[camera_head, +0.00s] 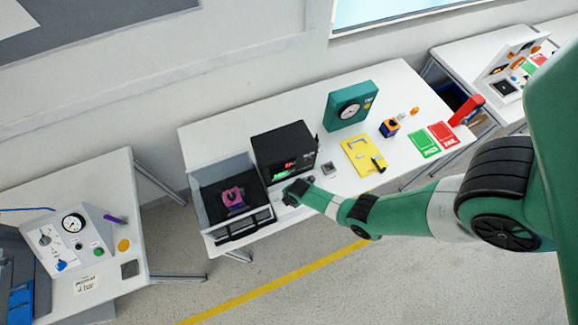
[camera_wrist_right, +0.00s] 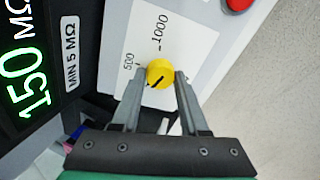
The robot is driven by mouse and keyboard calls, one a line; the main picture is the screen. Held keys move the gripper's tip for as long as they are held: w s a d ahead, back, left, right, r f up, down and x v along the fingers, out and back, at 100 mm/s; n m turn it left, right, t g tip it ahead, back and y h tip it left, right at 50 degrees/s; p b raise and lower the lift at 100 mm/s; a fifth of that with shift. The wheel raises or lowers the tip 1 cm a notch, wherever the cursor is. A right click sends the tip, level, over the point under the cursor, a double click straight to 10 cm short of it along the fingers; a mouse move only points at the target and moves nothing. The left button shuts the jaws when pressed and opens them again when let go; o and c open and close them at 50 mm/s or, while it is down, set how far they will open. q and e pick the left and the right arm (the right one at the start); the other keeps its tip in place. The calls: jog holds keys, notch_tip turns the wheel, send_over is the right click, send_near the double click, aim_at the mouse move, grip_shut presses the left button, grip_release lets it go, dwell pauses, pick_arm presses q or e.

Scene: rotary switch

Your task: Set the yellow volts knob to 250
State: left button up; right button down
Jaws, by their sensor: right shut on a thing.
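The yellow volts knob (camera_wrist_right: 161,71) sits on a white dial plate (camera_wrist_right: 190,38) in the right wrist view. The marks 500 and 1000 are readable; 250 cannot be seen. A dark pointer line on the knob points toward the lower left in that view, near the left finger. My right gripper (camera_wrist_right: 161,77) is shut on the knob, one finger on each side. In the head view my right gripper (camera_head: 292,192) is at the front of the black tester (camera_head: 283,144), and the knob is hidden there. My left gripper is not in view.
The tester's display (camera_wrist_right: 28,80) reads 150 MΩ, above a "MIN 5 MΩ" label (camera_wrist_right: 70,52). A red button (camera_wrist_right: 238,4) is near the knob. An open tray (camera_head: 208,206) with a pink-and-dark object (camera_head: 233,198) stands left of the tester. A green gauge box (camera_head: 349,106) stands behind right.

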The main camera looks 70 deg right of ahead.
jog(key=shift+s+f, duration=0.1)
jog(key=c, duration=0.7)
grip_release()
jog(key=p+v, duration=0.9)
jog(key=v, duration=0.2)
jog(key=shift+r, duration=0.35)
jog(key=shift+a, duration=0.1)
